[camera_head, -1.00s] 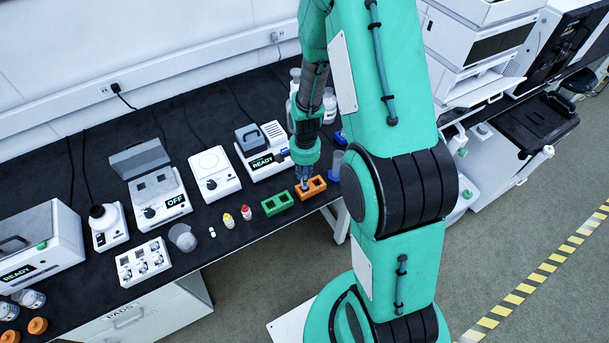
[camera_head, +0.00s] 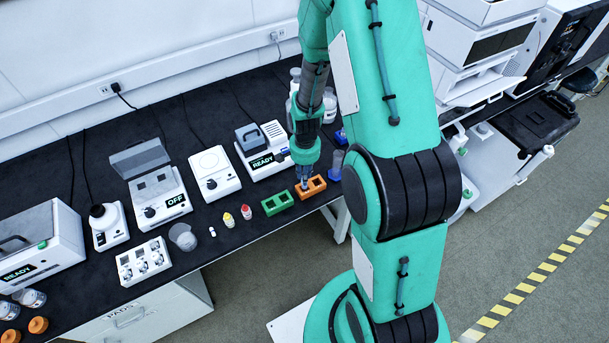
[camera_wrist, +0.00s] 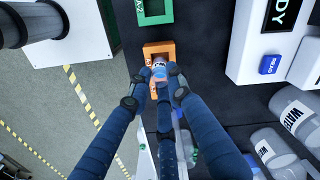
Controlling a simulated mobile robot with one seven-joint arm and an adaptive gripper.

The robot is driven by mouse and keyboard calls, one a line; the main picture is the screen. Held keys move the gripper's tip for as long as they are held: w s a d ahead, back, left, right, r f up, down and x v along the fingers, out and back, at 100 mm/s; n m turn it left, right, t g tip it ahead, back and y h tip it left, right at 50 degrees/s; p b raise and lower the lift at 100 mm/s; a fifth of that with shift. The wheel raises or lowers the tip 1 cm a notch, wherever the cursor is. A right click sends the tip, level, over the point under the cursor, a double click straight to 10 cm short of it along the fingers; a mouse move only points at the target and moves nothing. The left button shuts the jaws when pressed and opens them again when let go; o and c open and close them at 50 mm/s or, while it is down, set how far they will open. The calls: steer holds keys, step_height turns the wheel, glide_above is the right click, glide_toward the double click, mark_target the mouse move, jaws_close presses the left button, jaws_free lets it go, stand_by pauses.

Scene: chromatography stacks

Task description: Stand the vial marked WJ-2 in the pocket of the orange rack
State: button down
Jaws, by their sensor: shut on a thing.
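The orange rack (camera_head: 318,182) stands near the front edge of the dark bench, to the right of a green rack (camera_head: 277,203). It also shows in the wrist view (camera_wrist: 149,48), where a pocket opening is visible. My gripper (camera_head: 304,184) points down at the orange rack. In the wrist view my gripper (camera_wrist: 158,77) is shut on a small vial (camera_wrist: 159,71) with a pale top and blue band. The vial is upright or nearly so, at the pocket. I cannot tell how deep it sits, and its marking is not readable.
A yellow vial (camera_head: 229,220) and a red vial (camera_head: 246,212) stand left of the green rack. A box reading READY (camera_head: 262,150) is behind. Bottles (camera_wrist: 293,117) stand right of my fingers in the wrist view.

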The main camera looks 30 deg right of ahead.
steer(key=shift+f+b, duration=0.95)
steer(key=shift+f, duration=0.75)
stand_by(0.6)
steer(key=c, duration=1.1)
jaws_free()
steer(key=shift+r, duration=0.1)
steer(key=shift+r+p, duration=2.25)
steer(key=shift+r, duration=1.2)
steer(key=shift+r, duration=0.1)
